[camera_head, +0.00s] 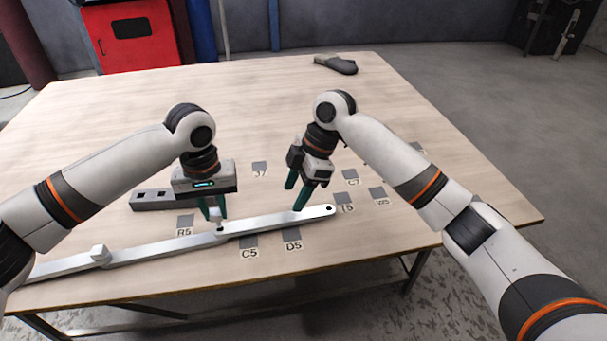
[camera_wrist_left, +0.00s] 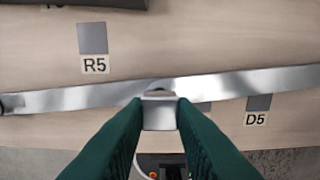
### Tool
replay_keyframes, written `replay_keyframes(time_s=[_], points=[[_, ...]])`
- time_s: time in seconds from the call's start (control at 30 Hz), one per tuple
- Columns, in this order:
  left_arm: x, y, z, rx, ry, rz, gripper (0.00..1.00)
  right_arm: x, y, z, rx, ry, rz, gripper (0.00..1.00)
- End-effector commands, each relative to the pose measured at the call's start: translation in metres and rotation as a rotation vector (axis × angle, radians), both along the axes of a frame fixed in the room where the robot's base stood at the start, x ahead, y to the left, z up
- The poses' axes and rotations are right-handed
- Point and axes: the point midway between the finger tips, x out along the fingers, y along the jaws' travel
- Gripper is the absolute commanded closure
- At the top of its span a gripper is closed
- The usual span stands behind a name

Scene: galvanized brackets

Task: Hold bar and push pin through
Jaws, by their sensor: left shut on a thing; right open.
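Two flat silver bars lie end to end across the front of the table, a left bar (camera_head: 150,252) and a right bar (camera_head: 270,222). Their ends meet or overlap below my left gripper (camera_head: 213,211). That gripper points down, shut on a small pale pin (camera_head: 216,214). The pin's blocky head (camera_wrist_left: 159,112) shows between the green fingers in the left wrist view, in front of the bar (camera_wrist_left: 75,97). How deep its tip sits is unclear. My right gripper (camera_head: 297,197) is open at the right bar, fingers around or just above it; contact is unclear.
A pale block (camera_head: 99,255) sits on the left bar. A dark grey holder with openings (camera_head: 151,200) lies behind. Flat labelled squares such as R5 (camera_head: 185,221) and D5 (camera_head: 292,236) dot the table (camera_head: 130,105). A dark tool (camera_head: 337,65) lies at the far edge.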

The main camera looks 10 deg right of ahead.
Motion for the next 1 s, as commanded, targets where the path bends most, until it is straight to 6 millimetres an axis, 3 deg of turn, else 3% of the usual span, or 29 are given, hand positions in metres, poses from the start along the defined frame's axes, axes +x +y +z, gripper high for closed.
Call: replay_keyframes(time_s=[0.2, 0.4, 0.8, 0.87, 1.0], points=[[0.0, 0.0, 0.0, 0.0, 0.0, 0.0, 1.0, -0.002, 0.016, -0.039, 0.001, 0.002, -0.001, 0.45], [0.0, 0.0, 0.0, 0.0, 0.0, 0.0, 1.0, -0.002, 0.025, -0.061, 0.0, 0.0, -0.002, 0.45], [0.0, 0.0, 0.0, 0.0, 0.0, 0.0, 1.0, -0.002, 0.028, -0.069, 0.001, -0.001, -0.003, 0.45], [0.0, 0.0, 0.0, 0.0, 0.0, 0.0, 1.0, -0.002, 0.028, -0.068, 0.001, -0.001, -0.003, 0.52], [0.0, 0.0, 0.0, 0.0, 0.0, 0.0, 1.0, -0.002, 0.028, -0.068, 0.0, -0.001, -0.003, 0.75]])
